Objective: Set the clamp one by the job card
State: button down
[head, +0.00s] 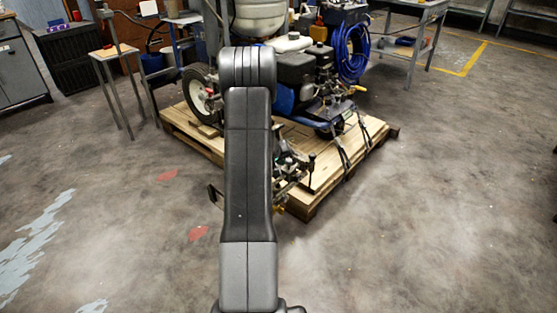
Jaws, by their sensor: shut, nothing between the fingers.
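The line striper (296,70) stands on a wooden pallet (365,140) in the upper middle of the head view. It has a pale tank, a dark engine, a coiled blue hose (352,52) and a wheel (198,95) at the left. I cannot tell which part is clamp one, and I cannot make out a job card. My own upright arm hides the middle of the machine and the pallet's near left part.
A small wooden-topped stand (113,51) is left of the pallet. A grey cabinet (17,65) stands at the far left, and a grey table (418,15) at the back right. Straps (341,150) run over the pallet's right side. The floor in front and right is clear.

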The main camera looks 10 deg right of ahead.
dwell(0.3)
jog(key=shift+w+d+b, duration=0.4)
jog(key=shift+w+d, duration=0.05)
jog(key=shift+d, duration=0.1)
